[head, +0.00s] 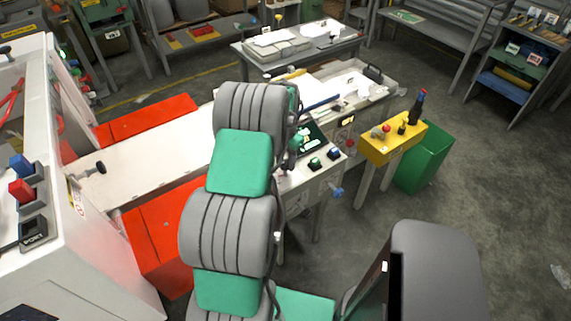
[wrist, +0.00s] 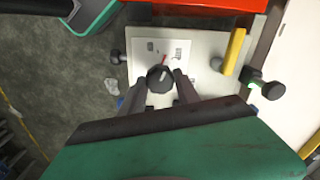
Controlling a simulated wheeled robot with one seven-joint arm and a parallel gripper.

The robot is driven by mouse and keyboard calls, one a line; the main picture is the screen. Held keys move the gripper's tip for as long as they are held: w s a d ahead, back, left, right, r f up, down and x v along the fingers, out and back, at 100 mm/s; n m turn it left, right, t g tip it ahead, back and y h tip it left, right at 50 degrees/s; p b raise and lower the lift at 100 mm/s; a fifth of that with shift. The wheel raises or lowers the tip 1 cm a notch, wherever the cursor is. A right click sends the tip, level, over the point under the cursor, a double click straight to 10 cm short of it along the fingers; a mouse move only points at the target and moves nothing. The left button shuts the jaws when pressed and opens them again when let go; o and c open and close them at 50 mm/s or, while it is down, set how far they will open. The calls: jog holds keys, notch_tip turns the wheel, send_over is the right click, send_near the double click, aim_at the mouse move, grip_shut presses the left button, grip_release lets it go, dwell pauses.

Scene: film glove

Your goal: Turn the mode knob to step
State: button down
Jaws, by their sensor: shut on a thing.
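The mode knob (wrist: 160,76) is a round black dial with a light pointer line, on a white panel (wrist: 207,83) in the wrist view. Its pointer points roughly up in the picture, near a small red mark (wrist: 164,58). Small printed labels flank that mark; they are too small to read. My gripper (wrist: 161,82) is shut on the knob, one dark finger at its lower left and one at its lower right. In the head view my own arm hides the gripper and the knob.
In the wrist view a yellow handle (wrist: 234,50) and a black knob on a stem (wrist: 271,91) stand to the right of the dial. Another black knob (wrist: 116,57) sticks out at the left. In the head view a yellow control box (head: 393,143) stands right of the machine.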

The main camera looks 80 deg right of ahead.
aim_at(286, 162)
jog(key=m+b, duration=0.2)
jog(key=m, duration=0.4)
dwell(0.5)
jog(key=c, duration=0.9)
grip_release()
jog(key=shift+r, duration=0.1)
notch_tip(286, 162, up, 8)
jog(key=shift+f+b, duration=0.15)
jog(key=shift+b, duration=0.5)
